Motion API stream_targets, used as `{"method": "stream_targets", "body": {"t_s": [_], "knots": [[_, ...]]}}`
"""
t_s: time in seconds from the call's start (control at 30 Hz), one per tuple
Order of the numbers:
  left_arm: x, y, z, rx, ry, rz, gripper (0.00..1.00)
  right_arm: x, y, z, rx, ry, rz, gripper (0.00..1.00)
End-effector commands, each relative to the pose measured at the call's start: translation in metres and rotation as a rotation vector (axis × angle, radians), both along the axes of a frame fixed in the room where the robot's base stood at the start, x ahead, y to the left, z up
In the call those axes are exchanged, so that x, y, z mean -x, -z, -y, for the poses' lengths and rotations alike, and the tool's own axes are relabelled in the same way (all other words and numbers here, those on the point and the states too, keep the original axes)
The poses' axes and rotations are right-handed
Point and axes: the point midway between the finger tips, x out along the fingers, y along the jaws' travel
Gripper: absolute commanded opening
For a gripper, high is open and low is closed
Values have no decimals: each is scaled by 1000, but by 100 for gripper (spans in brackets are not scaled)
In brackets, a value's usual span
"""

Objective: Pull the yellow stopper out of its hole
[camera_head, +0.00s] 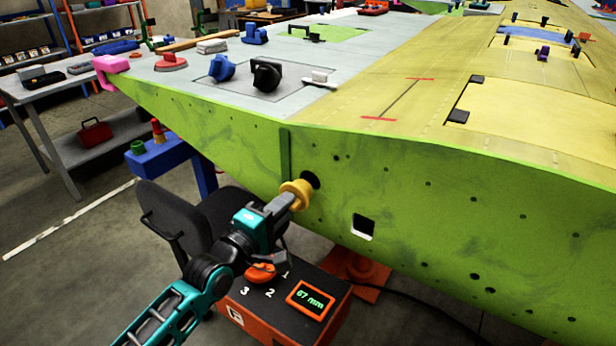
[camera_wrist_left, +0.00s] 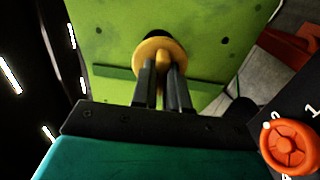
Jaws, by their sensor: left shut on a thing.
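The yellow stopper (camera_head: 297,194) is at the green side panel of the wing (camera_head: 400,190), in front of a dark round hole (camera_head: 311,180). Part of the hole shows beyond the stopper's flange, so the flange does not sit flush over it. I cannot tell whether the stopper's hidden end is still inside. My left gripper (camera_head: 281,204) is shut on the stopper. In the left wrist view the stopper (camera_wrist_left: 152,45) sits between the fingertips (camera_wrist_left: 163,68), with the dark hole (camera_wrist_left: 155,36) behind it. My right gripper is not in view.
An orange and black box (camera_head: 265,310) with a red knob (camera_head: 260,273) and a display reading 67 mm (camera_head: 310,298) stands below my left arm. A black chair (camera_head: 185,225) is behind the arm. A square opening (camera_head: 362,227) is in the panel to the right.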

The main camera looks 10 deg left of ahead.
Motion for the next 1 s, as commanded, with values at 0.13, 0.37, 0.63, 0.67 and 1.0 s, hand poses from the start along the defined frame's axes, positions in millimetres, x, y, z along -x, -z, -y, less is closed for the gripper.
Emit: {"method": "stream_targets", "body": {"t_s": [0.13,0.37,0.63,0.67,1.0], "knots": [[7,-1,-3,-1,0,0,0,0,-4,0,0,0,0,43],[18,-1,-7,-1,0,1,0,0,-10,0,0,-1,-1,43],[25,-1,-9,-1,0,1,0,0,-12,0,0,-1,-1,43],[25,-1,-9,-1,0,1,0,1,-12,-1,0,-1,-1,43],[32,-6,0,3,4,3,0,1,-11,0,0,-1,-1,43]]}}
